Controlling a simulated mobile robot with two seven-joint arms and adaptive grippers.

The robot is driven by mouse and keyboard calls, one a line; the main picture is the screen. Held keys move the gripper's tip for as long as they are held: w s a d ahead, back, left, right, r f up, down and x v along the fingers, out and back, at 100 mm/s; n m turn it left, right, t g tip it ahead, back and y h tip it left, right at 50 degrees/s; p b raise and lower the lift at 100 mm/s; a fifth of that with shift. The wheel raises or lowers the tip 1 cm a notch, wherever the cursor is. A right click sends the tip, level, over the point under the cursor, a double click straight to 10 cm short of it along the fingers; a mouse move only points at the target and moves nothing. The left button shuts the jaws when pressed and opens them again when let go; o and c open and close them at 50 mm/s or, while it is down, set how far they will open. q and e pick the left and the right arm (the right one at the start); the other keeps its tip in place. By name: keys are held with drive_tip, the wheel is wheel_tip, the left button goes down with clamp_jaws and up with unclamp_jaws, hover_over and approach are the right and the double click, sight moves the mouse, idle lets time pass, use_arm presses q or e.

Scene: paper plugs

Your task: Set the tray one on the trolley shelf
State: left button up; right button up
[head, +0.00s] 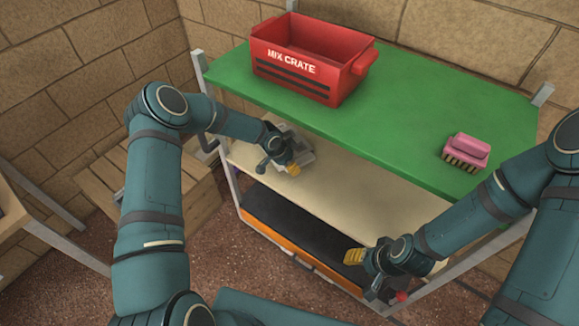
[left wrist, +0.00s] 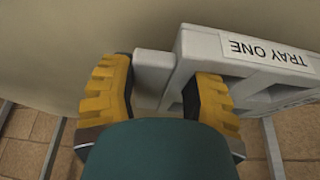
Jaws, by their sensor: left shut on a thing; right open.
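Tray one is a light grey tray (head: 300,148) at the left end of the trolley's cream middle shelf (head: 340,190), under the green top. In the left wrist view the tray (left wrist: 245,45) carries a "TRAY ONE" label. My left gripper (head: 288,165) reaches in at the shelf's left front. Its yellow fingers (left wrist: 160,95) are shut on the tray's grip tab (left wrist: 153,68). The gripper hides part of the tray in the head view, and I cannot tell if the tray rests fully on the shelf. My right gripper (head: 376,275) is open and empty in front of the trolley.
A red mix crate (head: 312,55) and a pink brush (head: 466,152) stand on the green top (head: 410,110). A black-topped orange drawer or lower shelf (head: 300,240) is below. A wooden crate (head: 130,185) stands left of the trolley. The middle shelf's right part looks clear.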

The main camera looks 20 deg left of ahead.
use_arm(q)
drive_tip(key=shift+f, duration=0.7)
drive_tip(key=shift+f, duration=0.1)
drive_tip(key=o, duration=1.2)
